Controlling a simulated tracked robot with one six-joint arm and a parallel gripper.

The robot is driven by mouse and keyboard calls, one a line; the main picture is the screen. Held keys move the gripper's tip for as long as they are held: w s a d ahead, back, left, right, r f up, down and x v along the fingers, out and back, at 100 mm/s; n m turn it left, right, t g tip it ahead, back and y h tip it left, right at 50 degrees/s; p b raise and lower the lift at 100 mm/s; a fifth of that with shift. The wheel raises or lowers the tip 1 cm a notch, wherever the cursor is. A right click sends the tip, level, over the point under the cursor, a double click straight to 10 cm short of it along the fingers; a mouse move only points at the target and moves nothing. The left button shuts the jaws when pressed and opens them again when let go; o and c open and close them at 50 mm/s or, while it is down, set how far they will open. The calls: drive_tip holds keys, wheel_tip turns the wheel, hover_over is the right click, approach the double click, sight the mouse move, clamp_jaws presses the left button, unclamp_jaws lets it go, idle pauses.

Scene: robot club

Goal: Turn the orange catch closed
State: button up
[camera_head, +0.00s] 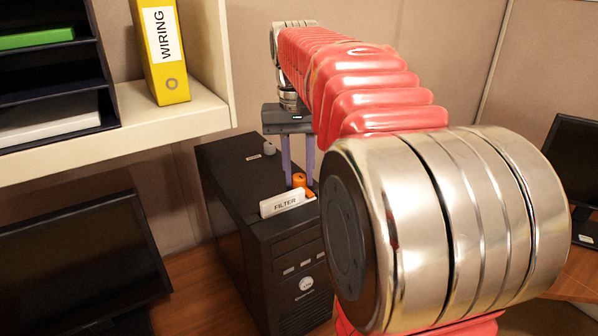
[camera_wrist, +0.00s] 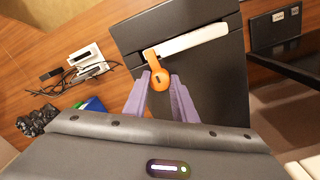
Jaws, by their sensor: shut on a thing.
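The orange catch (camera_head: 299,180) sits on top of the black computer tower (camera_head: 222,165), close behind the white piece labelled FILTER (camera_head: 283,204). In the wrist view, the orange catch (camera_wrist: 159,79) has a round part with a short arm pointing up to the left end of the white filter (camera_wrist: 195,40). I cannot tell whether the arm lies over the filter or just beside it. My gripper (camera_head: 299,170) points down from above, its two purple fingers on either side of the catch's round part. In the wrist view my gripper (camera_wrist: 161,86) is shut on the catch.
A shelf with a yellow WIRING binder (camera_head: 163,50) hangs at the left. A dark monitor (camera_head: 85,265) stands left of the tower. Cables and small devices (camera_wrist: 86,65) lie on the wooden desk.

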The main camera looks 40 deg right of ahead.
sight(298, 177)
drive_tip(key=shift+m, duration=0.5)
drive_tip(key=o, duration=0.8)
drive_tip(key=shift+c, duration=0.2)
wheel_tip(298, 177, up, 14)
drive_tip(key=shift+a+f, duration=0.15)
idle(0.8)
